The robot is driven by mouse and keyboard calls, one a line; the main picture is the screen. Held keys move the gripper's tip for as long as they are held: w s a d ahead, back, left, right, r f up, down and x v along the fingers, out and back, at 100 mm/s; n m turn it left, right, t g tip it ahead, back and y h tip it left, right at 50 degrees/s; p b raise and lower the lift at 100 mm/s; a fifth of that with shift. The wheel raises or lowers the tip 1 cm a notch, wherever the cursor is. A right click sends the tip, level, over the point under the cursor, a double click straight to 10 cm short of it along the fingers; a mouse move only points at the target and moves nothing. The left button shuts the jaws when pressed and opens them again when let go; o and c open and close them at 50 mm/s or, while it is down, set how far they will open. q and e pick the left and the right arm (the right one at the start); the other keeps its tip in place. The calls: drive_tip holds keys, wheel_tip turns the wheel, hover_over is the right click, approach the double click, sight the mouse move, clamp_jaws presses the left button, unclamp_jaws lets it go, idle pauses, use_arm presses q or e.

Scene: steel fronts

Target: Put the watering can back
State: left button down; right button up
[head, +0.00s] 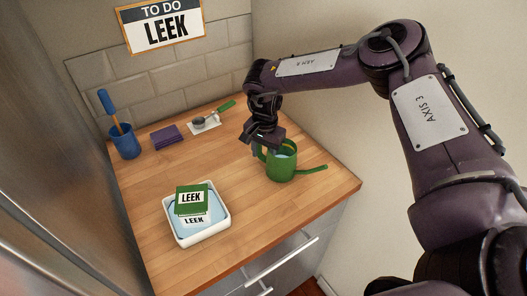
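A green watering can (283,168) stands upright on the wooden counter, near its right side. Its spout points right and its handle is on the left. My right gripper (268,144) comes down from above at the handle side of the can. Its fingers overlap the handle in the view, and I cannot tell whether they are closed on it. My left gripper is not in view.
A white tray (203,238) with blue contents and a green LEEK packet (192,198) sits at the front left. A blue cup (125,144) with a blue-handled tool, a purple folded item (169,137) and a green-handled scoop (213,116) stand along the back. The counter's middle is clear.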

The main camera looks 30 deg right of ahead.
drive_tip(key=o, duration=0.4)
wheel_tip(320, 180, up, 11)
drive_tip(key=shift+s+d+f+b, duration=0.1)
drive_tip(key=shift+s+b, duration=0.05)
drive_tip(key=shift+b, duration=0.85)
drive_tip(key=shift+r, duration=0.7)
